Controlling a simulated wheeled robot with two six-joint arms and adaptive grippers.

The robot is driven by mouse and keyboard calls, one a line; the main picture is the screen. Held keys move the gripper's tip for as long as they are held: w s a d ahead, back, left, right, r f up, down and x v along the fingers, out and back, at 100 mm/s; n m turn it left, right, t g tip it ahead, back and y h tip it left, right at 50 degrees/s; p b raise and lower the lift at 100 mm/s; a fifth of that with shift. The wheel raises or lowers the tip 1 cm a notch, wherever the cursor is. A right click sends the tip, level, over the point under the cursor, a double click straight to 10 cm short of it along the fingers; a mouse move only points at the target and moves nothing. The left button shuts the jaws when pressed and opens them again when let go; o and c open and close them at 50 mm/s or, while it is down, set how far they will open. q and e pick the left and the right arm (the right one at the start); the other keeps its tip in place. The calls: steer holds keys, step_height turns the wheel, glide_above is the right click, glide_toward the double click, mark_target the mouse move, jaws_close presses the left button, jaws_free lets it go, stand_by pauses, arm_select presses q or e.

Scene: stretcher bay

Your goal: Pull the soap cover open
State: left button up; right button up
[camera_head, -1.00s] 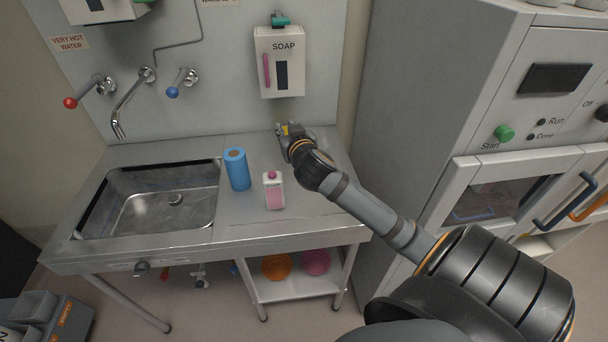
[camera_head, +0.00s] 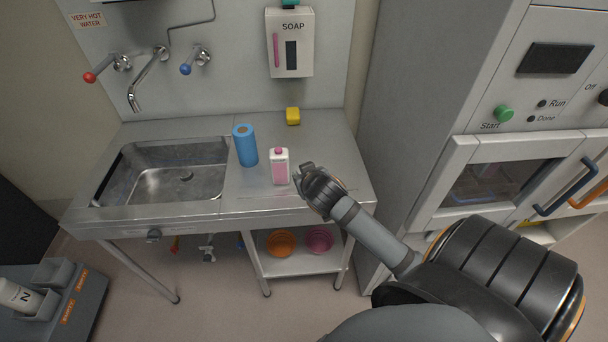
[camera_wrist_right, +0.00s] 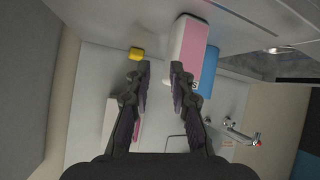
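The white soap dispenser (camera_head: 306,57) hangs on the back wall. Its front cover has a dark window (camera_head: 291,55) and a pink handle (camera_head: 276,50), and looks closed. In the right wrist view the dispenser (camera_wrist_right: 112,112) and pink handle (camera_wrist_right: 138,128) are partly hidden behind one finger. My right gripper (camera_head: 303,172) is above the counter, just right of a pink soap bottle (camera_head: 280,168), well in front of and below the dispenser. In the right wrist view my right gripper (camera_wrist_right: 161,68) is open and empty, with the bottle (camera_wrist_right: 188,50) beside one finger. My left gripper is not in view.
A blue roll (camera_head: 245,146) and a yellow block (camera_head: 293,116) stand on the counter (camera_head: 330,140). The sink (camera_head: 170,175) is at left, with a tap (camera_head: 150,75). A tall cabinet (camera_head: 410,110) closes off the right side. The wall below the dispenser is clear.

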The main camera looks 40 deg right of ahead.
stand_by(0.5)
steer(key=s+a+f+n+g+y, duration=0.1)
steer(key=s+a+f+g+y, duration=0.25)
steer(key=s, duration=0.55)
steer(key=s+a+f+n+g, duration=0.25)
steer(key=s+a+f, duration=0.25)
steer(key=s+f, duration=0.25)
steer(key=s+d+f+g, duration=0.1)
steer(key=s+f, duration=0.1)
steer(key=f, duration=1.1)
steer(key=s+d+f+g, duration=0.1)
steer(key=d+f, duration=0.1)
steer(key=f, duration=1.2)
steer(key=s+f+m, duration=0.1)
steer(key=s+f, duration=1.4)
steer(key=s, duration=0.3)
steer(key=shift+s+d+f+g, duration=0.2)
steer(key=shift+d+f+g, duration=0.1)
steer(key=shift+g, duration=0.1)
steer(key=shift+w+r, duration=0.1)
